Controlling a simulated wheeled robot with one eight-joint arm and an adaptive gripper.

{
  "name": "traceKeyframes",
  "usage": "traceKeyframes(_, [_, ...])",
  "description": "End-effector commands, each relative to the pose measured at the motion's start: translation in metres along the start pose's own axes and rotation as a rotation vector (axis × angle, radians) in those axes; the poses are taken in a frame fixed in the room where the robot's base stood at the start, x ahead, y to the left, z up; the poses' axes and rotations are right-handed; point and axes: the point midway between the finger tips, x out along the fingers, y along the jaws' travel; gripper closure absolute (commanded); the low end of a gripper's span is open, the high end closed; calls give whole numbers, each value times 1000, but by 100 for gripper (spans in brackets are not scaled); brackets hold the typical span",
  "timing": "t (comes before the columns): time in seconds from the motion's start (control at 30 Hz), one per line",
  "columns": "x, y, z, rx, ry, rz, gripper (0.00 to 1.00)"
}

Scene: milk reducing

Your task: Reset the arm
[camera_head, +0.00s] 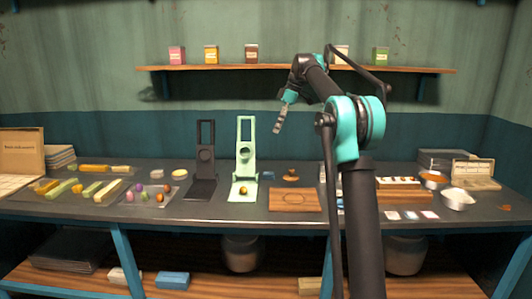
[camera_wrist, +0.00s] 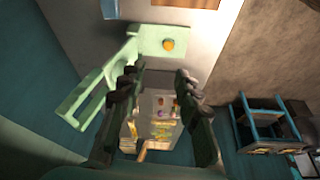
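My gripper (camera_head: 281,118) is raised above the table, in front of the wall and to the right of the light green stand. In the wrist view my gripper (camera_wrist: 160,78) shows two dark fingers spread apart with nothing between them. The light green stand (camera_head: 246,150) is upright on the table with a small orange-yellow item (camera_head: 243,190) on its base. The stand also shows in the wrist view (camera_wrist: 92,98), left of the fingers, with the orange item (camera_wrist: 168,45) beyond the fingertips.
A black stand (camera_head: 203,165) is left of the green one. A wooden board (camera_head: 294,199) lies to its right. A shelf (camera_head: 230,67) with several small boxes runs along the wall behind the arm.

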Motion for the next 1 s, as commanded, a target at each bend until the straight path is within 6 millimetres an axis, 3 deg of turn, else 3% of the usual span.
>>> traceKeyframes(0.27, [20, -26, 37, 181, -31, 56, 67])
traceKeyframes(0.47, [54, -75, 88, 404, -56, 132, 67])
traceKeyframes(0.77, [124, -184, 180, 754, -64, 266, 67])
traceKeyframes(1.0, [190, -295, 258, 1023, -39, 380, 67])
